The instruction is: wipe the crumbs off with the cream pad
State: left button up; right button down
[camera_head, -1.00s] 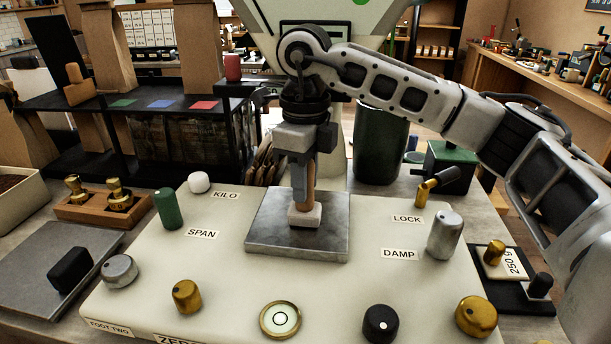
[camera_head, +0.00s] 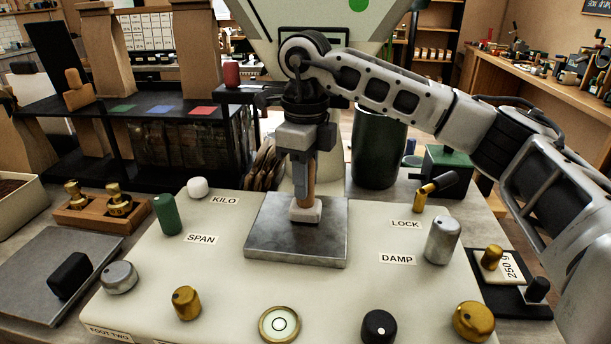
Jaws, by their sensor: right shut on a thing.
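The cream pad (camera_head: 306,211) is a small pale block at the lower end of a wooden handle (camera_head: 311,182). It is on or just above the square grey metal plate (camera_head: 270,247), near the plate's middle. My right gripper (camera_head: 302,185) points straight down and is shut on the pad's handle. No crumbs can be made out on the plate; the pad and gripper hide part of it. My left gripper is not in view.
The plate sits on a cream panel (camera_head: 223,287) with a silver knob (camera_head: 442,239), a green knob (camera_head: 168,214) and several brass and black knobs around it. A brass-and-black lever (camera_head: 430,190) stands right of the plate. A dark green canister (camera_head: 379,150) stands behind.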

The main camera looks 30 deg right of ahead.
jog(key=shift+s+a+r, duration=0.1)
jog(key=shift+s+a, duration=0.6)
jog(key=shift+s, duration=0.25)
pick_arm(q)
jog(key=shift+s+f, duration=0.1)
pick_arm(e)
jog(key=shift+s+a, duration=0.1)
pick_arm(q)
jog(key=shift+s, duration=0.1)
pick_arm(e)
jog(key=shift+r, duration=0.2)
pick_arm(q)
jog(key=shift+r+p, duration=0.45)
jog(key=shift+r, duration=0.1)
pick_arm(e)
jog(key=shift+r, duration=0.65)
pick_arm(q)
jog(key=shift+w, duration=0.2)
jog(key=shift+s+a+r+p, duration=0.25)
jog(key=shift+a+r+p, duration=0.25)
jog(key=shift+p, duration=1.3)
pick_arm(e)
jog(key=shift+r, duration=2.5)
